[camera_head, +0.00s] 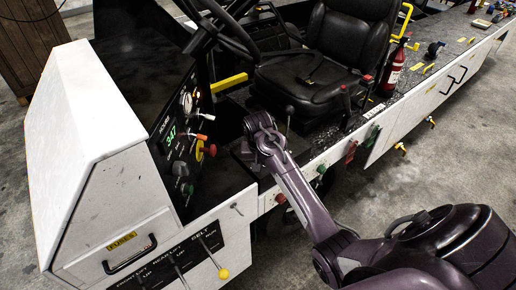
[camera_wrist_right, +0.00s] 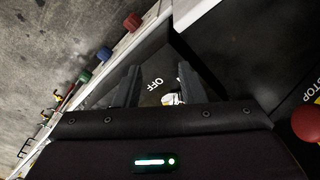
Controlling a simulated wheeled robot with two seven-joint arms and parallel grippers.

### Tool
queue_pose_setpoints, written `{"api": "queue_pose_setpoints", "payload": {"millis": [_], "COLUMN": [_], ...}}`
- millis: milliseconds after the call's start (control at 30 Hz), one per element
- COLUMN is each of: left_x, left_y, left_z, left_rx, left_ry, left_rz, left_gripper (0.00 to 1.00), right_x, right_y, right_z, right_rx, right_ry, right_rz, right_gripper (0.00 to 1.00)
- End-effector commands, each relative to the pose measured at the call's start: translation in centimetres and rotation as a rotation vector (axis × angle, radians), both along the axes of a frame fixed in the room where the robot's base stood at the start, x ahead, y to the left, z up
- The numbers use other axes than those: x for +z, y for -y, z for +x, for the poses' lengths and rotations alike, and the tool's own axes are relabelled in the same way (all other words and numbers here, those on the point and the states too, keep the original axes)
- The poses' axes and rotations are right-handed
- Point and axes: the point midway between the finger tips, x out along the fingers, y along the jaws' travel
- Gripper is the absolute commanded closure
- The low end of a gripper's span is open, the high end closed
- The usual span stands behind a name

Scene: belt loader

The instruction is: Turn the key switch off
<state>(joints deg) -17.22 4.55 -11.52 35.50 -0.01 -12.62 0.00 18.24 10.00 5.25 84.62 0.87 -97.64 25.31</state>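My right gripper (camera_wrist_right: 158,85) is open in the right wrist view, its two dark fingers apart. Between them lies a dark panel with a white OFF label. Just below the label a small silver and yellow piece (camera_wrist_right: 170,99), probably the key switch, shows partly above the gripper's body. I cannot tell whether a finger touches it. In the head view my right arm reaches to the side of the dark control panel (camera_head: 165,150); its gripper is hard to make out against the dark background. I cannot pick out the key there with certainty. My left gripper is not in view.
A red stop knob (camera_head: 210,150) on yellow sits on the panel; a red knob by a STOP label (camera_wrist_right: 308,124) shows in the wrist view. A green display (camera_head: 171,133), several coloured-tip levers, steering wheel (camera_head: 225,35) and seat (camera_head: 320,75) are close by.

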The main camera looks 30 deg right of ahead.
Motion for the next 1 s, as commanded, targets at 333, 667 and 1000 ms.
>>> {"api": "queue_pose_setpoints", "payload": {"millis": [333, 667, 1000], "left_x": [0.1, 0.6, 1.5], "left_y": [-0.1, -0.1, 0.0], "left_z": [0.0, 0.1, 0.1], "left_rx": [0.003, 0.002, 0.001], "left_ry": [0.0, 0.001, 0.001], "left_rz": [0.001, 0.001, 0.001], "left_gripper": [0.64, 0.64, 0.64], "right_x": [5.0, 4.8, -0.4], "right_y": [3.8, 4.1, 4.1], "right_z": [6.9, 8.0, 8.0], "right_rx": [-0.311, -0.378, -0.377], "right_ry": [-0.043, -0.067, -0.064], "right_rz": [0.127, 0.165, 0.164], "right_gripper": [0.63, 0.63, 0.63]}}
